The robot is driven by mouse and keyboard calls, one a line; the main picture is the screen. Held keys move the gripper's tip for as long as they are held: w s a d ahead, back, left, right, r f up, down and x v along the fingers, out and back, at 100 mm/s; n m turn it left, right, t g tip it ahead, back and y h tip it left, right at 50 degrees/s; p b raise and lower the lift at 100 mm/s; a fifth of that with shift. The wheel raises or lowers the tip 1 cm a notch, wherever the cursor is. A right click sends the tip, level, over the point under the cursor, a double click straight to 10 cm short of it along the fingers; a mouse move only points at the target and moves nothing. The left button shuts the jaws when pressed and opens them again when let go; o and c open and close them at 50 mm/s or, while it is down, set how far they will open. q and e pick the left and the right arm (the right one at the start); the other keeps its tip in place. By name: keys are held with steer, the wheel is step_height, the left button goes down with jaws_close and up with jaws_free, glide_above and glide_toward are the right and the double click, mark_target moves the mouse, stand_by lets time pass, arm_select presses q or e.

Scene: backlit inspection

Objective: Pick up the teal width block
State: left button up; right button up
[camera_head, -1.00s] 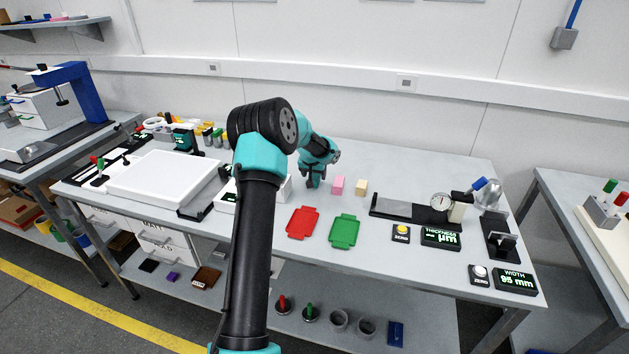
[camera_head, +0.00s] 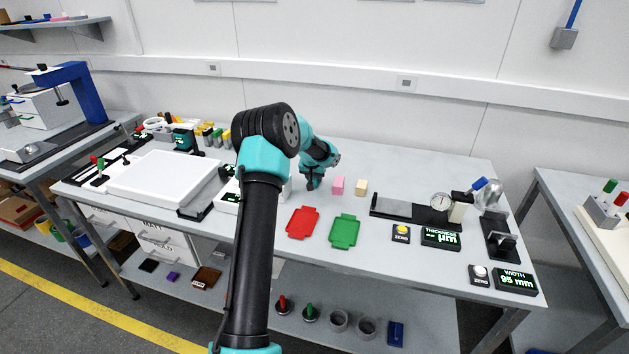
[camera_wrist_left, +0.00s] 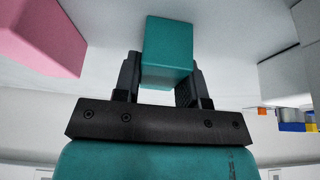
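The teal width block (camera_wrist_left: 168,45) shows at the top middle of the left wrist view. It sits between the two fingers of my left gripper (camera_wrist_left: 160,80). The fingers meet its sides with no clear gap, so the gripper looks shut on it. In the head view my left gripper (camera_head: 313,184) is low over the bench, left of a pink block (camera_head: 338,185). The teal block is hard to pick out there against the teal gripper. I cannot tell if it is clear of the bench top. My right gripper is not in view.
A cream block (camera_head: 361,188) stands right of the pink one. A red tray (camera_head: 303,222) and a green tray (camera_head: 344,231) lie in front. A dial gauge (camera_head: 440,202) and a width display (camera_head: 515,282) are to the right. A white panel (camera_head: 163,178) is at left.

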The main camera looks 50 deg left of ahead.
arm_select(q)
steer(key=c, duration=0.4)
steer(key=shift+r, duration=0.15)
steer(key=shift+c, duration=0.2)
steer(key=shift+r, duration=1.5)
steer(key=shift+s+d+r, duration=0.15)
steer(key=shift+d, duration=0.05)
steer(key=s+d, duration=0.3)
steer(key=d, duration=0.1)
steer(key=s+d+r, duration=0.1)
steer(key=s+d, duration=0.2)
steer(key=s, duration=0.1)
steer(key=s+d, duration=0.3)
steer(key=d, duration=0.1)
steer(key=shift+s+d+r, duration=0.15)
steer(key=shift+d+r, duration=0.05)
steer(key=shift+d, duration=0.1)
